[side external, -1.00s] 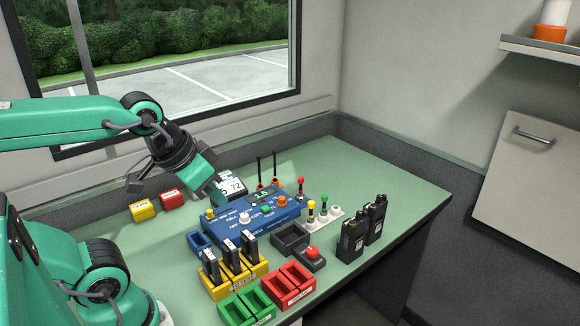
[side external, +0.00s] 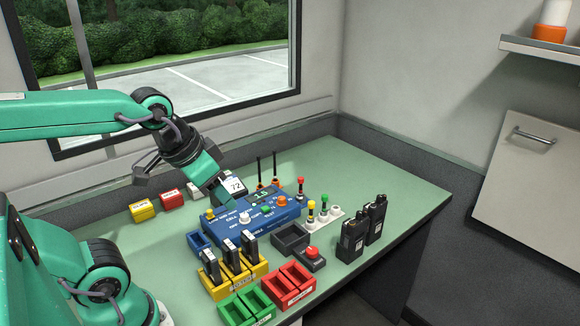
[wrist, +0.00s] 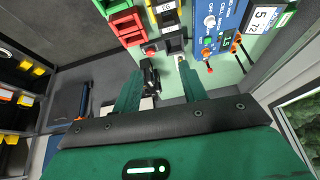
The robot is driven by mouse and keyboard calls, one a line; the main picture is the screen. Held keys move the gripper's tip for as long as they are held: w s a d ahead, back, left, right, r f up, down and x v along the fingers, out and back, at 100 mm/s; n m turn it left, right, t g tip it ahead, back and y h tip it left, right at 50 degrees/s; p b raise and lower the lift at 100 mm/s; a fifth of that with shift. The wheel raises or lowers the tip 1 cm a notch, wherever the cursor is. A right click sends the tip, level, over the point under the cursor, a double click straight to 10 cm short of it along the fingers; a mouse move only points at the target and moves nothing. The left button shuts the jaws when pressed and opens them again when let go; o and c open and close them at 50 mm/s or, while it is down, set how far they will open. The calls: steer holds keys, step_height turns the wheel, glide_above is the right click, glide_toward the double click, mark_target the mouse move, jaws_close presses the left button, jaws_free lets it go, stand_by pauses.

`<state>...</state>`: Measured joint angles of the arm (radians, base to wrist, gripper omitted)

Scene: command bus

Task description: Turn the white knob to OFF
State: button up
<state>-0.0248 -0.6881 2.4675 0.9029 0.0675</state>
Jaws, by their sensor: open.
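The white knob (side external: 244,218) stands on top of the blue control box (side external: 290,217), near its front left, with white lettering around it. The knob's pointer direction is too small to read. In the wrist view the white knob (wrist: 209,21) shows at the top right, on the blue box (wrist: 232,22) beside the lettering. My gripper (side external: 222,204) is open, tilted downward above the back left part of the box, apart from the knob. In the wrist view my open jaws (wrist: 160,72) point up the picture, left of the knob, with nothing held between them.
A yellow rack (side external: 235,281) of dark batteries, red trays (side external: 288,287) and green trays (side external: 246,305) stand in front. Two black radios (side external: 363,232) stand right. A red button (side external: 311,252), coloured plugs (side external: 323,207) and two antennas (side external: 267,170) are near the box. The table's right side is clear.

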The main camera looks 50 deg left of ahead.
steer(key=w+a+f+m+g, duration=0.35)
steer(key=w+a, duration=0.25)
steer(key=w, duration=0.2)
steer(key=m+g, duration=0.2)
steer(key=m, duration=0.2)
glide_above(244, 215)
step_height(244, 215, down, 8)
steer(key=shift+w+a+f, duration=0.1)
steer(key=shift+f, duration=3.9)
jaws_close()
